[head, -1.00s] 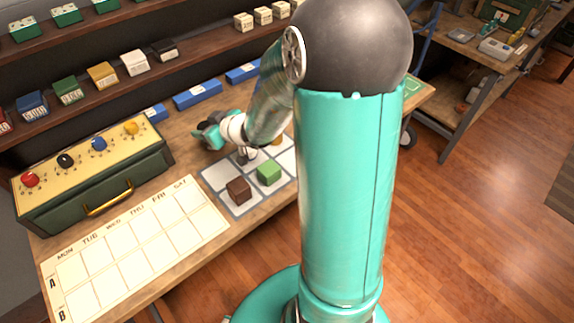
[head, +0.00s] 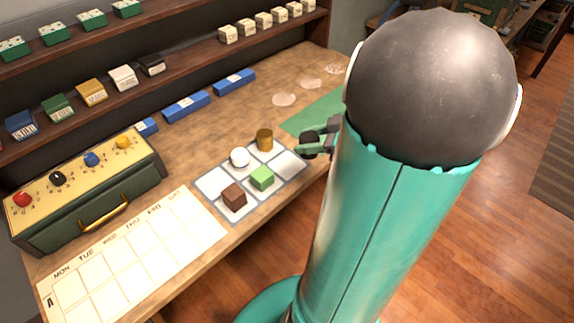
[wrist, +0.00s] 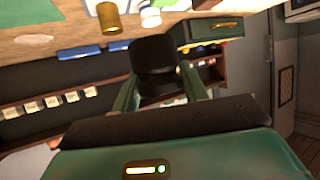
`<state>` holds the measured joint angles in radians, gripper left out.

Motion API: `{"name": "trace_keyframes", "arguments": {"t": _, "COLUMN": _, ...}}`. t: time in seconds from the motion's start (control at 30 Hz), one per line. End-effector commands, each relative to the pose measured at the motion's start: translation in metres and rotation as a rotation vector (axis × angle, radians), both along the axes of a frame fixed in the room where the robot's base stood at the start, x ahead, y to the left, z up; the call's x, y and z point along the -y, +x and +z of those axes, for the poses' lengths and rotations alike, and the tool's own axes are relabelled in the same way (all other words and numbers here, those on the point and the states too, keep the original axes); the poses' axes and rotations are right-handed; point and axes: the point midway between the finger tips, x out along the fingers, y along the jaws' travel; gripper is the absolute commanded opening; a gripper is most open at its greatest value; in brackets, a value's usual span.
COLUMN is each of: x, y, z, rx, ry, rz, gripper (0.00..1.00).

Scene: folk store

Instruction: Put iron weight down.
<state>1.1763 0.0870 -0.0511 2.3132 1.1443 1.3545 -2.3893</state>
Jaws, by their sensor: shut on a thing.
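My gripper (head: 322,140) is shut on a dark, round iron weight (head: 311,145). In the head view they are at the right of the white grid tray, beside the green mat, partly hidden by my arm. In the wrist view the black weight (wrist: 155,66) sits between the two green fingers. The weight looks held above the table; its exact height is hard to tell.
The green mat (head: 312,117) is partly visible. A day chart (head: 130,255) and knobbed box (head: 85,190) stand left.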

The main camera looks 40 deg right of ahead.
Motion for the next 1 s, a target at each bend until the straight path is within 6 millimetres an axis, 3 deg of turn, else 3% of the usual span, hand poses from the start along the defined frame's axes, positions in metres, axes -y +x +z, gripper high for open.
{"name": "trace_keyframes", "arguments": {"t": 0.03, "x": 0.002, "y": -0.018, "z": 0.002, "rx": 0.004, "ry": -0.002, "rz": 0.004, "gripper": 0.0}}
{"name": "trace_keyframes", "arguments": {"t": 0.1, "x": 0.002, "y": -0.035, "z": 0.004, "rx": 0.003, "ry": -0.002, "rz": 0.015, "gripper": 0.0}}
{"name": "trace_keyframes", "arguments": {"t": 0.27, "x": 0.0, "y": -0.047, "z": 0.002, "rx": 0.003, "ry": -0.001, "rz": 0.03, "gripper": 0.0}}
{"name": "trace_keyframes", "arguments": {"t": 0.73, "x": 0.006, "y": 0.043, "z": -0.038, "rx": 0.003, "ry": 0.0, "rz": 0.034, "gripper": 0.0}}
{"name": "trace_keyframes", "arguments": {"t": 1.0, "x": 0.009, "y": 0.076, "z": -0.081, "rx": 0.003, "ry": 0.001, "rz": 0.031, "gripper": 0.0}}
